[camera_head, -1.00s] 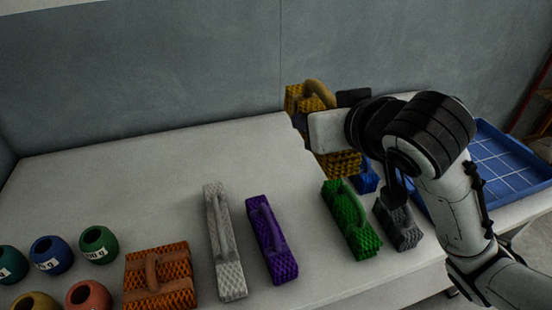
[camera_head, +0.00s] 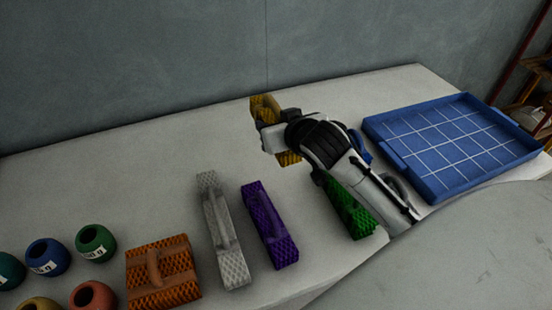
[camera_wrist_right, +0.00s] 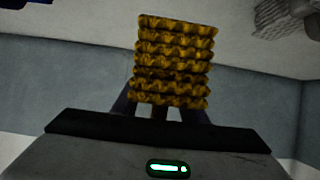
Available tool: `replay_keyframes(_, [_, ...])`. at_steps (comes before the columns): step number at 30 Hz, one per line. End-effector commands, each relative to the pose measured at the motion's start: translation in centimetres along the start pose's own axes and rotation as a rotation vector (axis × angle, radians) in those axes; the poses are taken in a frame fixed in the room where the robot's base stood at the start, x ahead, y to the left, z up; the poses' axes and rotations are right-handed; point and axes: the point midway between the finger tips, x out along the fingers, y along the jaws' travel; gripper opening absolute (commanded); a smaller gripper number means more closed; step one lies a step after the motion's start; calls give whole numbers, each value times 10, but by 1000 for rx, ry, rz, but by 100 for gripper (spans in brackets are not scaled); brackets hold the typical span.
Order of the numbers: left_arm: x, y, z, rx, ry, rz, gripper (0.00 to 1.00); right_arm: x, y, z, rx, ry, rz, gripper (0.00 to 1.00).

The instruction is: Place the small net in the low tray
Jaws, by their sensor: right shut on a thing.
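My right gripper (camera_head: 272,138) is shut on a yellow net (camera_head: 264,106), a ridged block with a handle, towards the back of the table. The arm hides part of the net. In the right wrist view the yellow net (camera_wrist_right: 175,60) fills the space between the fingers. The low tray (camera_head: 452,143) is blue with a white grid and stands empty at the right end of the table, apart from the gripper. My left gripper is not in view.
Orange (camera_head: 162,273), grey (camera_head: 222,230), purple (camera_head: 269,226) and green (camera_head: 348,208) nets lie along the front. A blue net (camera_head: 361,146) is partly hidden by my arm. Several round pots (camera_head: 96,243) stand at the left. The back left of the table is clear.

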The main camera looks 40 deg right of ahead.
Motion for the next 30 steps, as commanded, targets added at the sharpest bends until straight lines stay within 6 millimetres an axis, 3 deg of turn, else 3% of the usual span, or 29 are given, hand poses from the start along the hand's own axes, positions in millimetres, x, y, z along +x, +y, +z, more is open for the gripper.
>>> replay_keyframes(4, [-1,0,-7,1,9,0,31,12,21,25,11,0,19,11])
replay_keyframes(12, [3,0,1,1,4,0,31,36,24,69,13,2,19,11])
replay_keyframes(26, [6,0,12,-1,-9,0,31,60,23,112,12,3,19,11])
replay_keyframes(30, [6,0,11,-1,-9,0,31,60,22,112,13,6,17,11])
